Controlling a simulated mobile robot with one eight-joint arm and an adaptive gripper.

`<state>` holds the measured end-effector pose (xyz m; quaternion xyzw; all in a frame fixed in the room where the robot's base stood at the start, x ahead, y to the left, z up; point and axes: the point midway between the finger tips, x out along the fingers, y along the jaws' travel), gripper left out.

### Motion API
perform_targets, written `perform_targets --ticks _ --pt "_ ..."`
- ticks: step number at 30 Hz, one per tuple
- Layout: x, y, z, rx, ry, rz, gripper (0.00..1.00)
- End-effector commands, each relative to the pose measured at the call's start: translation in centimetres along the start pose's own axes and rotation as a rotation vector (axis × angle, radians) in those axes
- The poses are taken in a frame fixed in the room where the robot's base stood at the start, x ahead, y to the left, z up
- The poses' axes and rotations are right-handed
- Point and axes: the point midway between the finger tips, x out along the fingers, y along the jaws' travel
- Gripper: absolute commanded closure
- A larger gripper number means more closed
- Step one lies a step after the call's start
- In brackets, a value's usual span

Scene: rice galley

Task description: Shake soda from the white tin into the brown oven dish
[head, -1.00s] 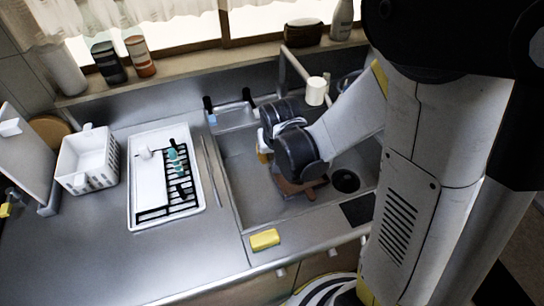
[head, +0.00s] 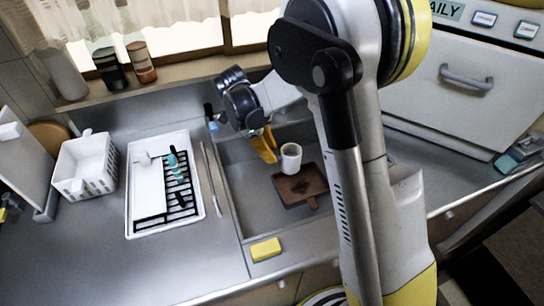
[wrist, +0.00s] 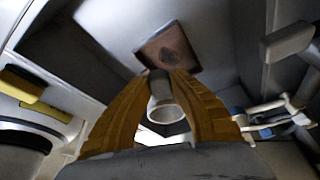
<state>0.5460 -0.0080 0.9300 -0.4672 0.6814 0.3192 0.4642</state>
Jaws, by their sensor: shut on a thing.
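My gripper (head: 266,146) has yellow fingers, which reach down over the sink. In the wrist view the fingers (wrist: 160,85) close around the white tin (wrist: 166,112). The tin also shows in the head view (head: 291,158), roughly upright beside the fingertips, its round top facing up. The brown oven dish (head: 292,194) lies flat in the sink with a darker patch in it. In the head view the tin appears just above its back edge. The dish also shows in the wrist view (wrist: 152,48), beyond the fingertips. No falling soda is visible.
A white tray with a dark rack (head: 130,215) lies left of the sink. A white basket (head: 85,160) stands farther left. A yellow sponge (head: 265,249) sits at the sink's front edge. Jars (head: 140,62) stand on the sill. My arm hides the sink's right part.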

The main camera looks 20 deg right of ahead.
Motion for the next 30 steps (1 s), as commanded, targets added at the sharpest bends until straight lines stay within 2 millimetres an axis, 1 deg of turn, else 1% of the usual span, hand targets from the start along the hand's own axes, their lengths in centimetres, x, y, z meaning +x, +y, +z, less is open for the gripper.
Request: perform_targets --ticks 1,3,7,9,12,24,30 --pt "1.9 0.1 0.8 -0.007 0.000 -0.003 1.00" --pt "3.3 0.1 1.3 -0.008 -0.001 -0.004 1.00" --pt "5.4 0.1 2.1 -0.010 -0.001 -0.004 1.00" --pt "6.1 0.1 2.4 -0.010 -0.001 -0.005 1.00" --pt "6.4 0.1 2.5 -0.011 -0.001 -0.005 1.00" --pt "6.3 0.1 2.6 -0.011 0.006 -0.005 1.00" --pt "7.8 0.1 3.1 -0.011 0.005 -0.005 1.00"
